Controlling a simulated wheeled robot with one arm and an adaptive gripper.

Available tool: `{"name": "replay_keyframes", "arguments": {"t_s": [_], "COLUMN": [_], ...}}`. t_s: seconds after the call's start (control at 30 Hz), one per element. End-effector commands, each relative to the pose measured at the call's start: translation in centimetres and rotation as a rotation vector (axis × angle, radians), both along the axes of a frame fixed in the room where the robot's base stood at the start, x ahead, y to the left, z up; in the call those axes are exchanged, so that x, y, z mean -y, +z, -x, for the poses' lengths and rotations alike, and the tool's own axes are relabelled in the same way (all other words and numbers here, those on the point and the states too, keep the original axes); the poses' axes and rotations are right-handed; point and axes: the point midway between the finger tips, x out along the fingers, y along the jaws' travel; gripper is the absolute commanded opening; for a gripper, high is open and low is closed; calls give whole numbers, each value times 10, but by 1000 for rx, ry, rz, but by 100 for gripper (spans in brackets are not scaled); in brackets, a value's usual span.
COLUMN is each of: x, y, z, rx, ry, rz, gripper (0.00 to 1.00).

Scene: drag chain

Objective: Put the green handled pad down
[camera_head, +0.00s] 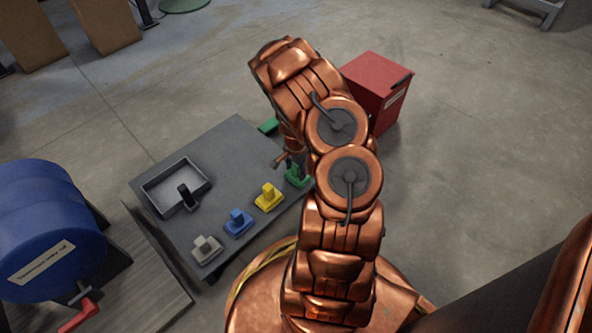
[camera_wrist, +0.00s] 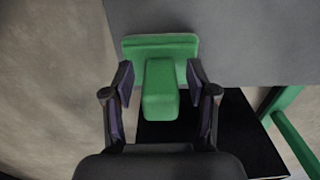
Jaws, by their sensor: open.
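The green handled pad (camera_head: 297,178) is at the right edge of the grey table in the head view, partly hidden by my arm. In the wrist view the pad's flat base (camera_wrist: 160,44) appears against the grey tabletop near its edge, with its block handle (camera_wrist: 160,92) pointing toward the camera. My gripper (camera_wrist: 160,75) is open, one finger on each side of the handle, with visible gaps. In the head view my gripper is mostly hidden by my arm at the pad.
The grey table (camera_head: 225,150) also bears a yellow handled piece (camera_head: 268,198), a blue one (camera_head: 238,222), a pale grey one (camera_head: 206,249) and a tray (camera_head: 155,190) with a black handled piece (camera_head: 187,197). A red box (camera_head: 375,85) stands behind; blue drums (camera_head: 45,215) are left.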

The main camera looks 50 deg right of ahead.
Motion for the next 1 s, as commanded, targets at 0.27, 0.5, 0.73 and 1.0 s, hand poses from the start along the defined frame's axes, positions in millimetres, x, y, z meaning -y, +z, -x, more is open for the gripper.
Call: {"name": "replay_keyframes", "arguments": {"t_s": [0.27,0.5,0.73,1.0], "x": [0,1,0,-27], "y": [54,95,113,157], "z": [-1,-2,-1,-3], "rx": [2,3,1,-15], "ry": [1,1,1,114], "rz": [2,3,1,-4], "gripper": [58,58,58,58]}}
